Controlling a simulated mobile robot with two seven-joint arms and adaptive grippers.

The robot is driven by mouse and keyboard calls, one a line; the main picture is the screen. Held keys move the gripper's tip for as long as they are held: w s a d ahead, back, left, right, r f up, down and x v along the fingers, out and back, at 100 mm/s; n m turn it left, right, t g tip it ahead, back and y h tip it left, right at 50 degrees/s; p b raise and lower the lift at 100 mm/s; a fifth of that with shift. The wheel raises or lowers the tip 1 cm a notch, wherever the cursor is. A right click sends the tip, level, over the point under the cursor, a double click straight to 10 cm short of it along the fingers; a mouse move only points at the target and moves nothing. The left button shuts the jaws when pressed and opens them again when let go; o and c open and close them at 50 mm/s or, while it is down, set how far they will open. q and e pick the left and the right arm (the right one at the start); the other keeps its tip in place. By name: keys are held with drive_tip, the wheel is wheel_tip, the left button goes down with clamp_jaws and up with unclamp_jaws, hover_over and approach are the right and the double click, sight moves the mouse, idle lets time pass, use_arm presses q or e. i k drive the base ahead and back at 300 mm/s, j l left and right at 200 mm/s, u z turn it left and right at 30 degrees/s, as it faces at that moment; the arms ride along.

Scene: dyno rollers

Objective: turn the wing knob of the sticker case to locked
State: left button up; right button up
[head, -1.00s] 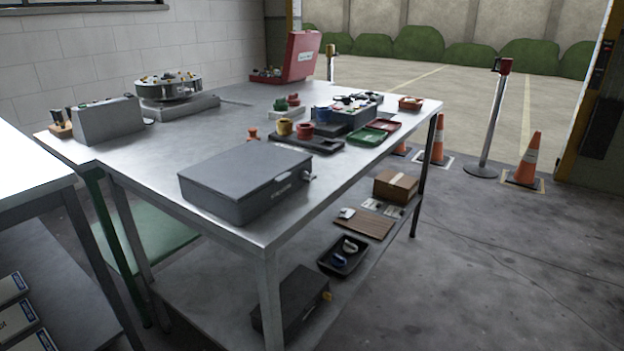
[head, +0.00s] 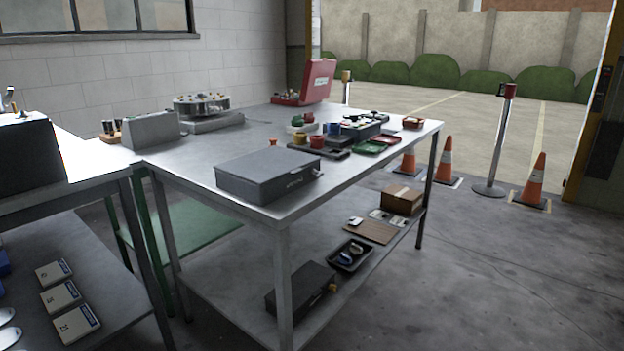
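A flat grey case (head: 262,178) lies closed on the metal table, near its front edge. Its front has small pale lettering too small to read, and a small light knob or fitting (head: 317,172) sticks out at its right end. Its setting cannot be told. A second dark grey case (head: 300,290) lies on the lower shelf, with a yellow knob (head: 332,288) at its right end. I cannot tell from lettering which one is the sticker case. Neither of my grippers is in view.
The metal table (head: 205,160) also carries trays, coloured cups, a round carousel (head: 201,104) and an open red case (head: 318,82). Another bench (head: 95,165) stands close at the left. Orange cones (head: 535,180) and a post stand at the right. Floor is clear at the front right.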

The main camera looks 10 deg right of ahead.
sight(313, 173)
drive_tip(key=u, duration=1.55)
drive_tip(key=l+u, duration=0.15)
drive_tip(key=u, duration=1.5)
drive_tip(key=k+l+u, duration=0.1)
drive_tip(key=k+l, duration=3)
drive_tip(key=l, duration=0.1)
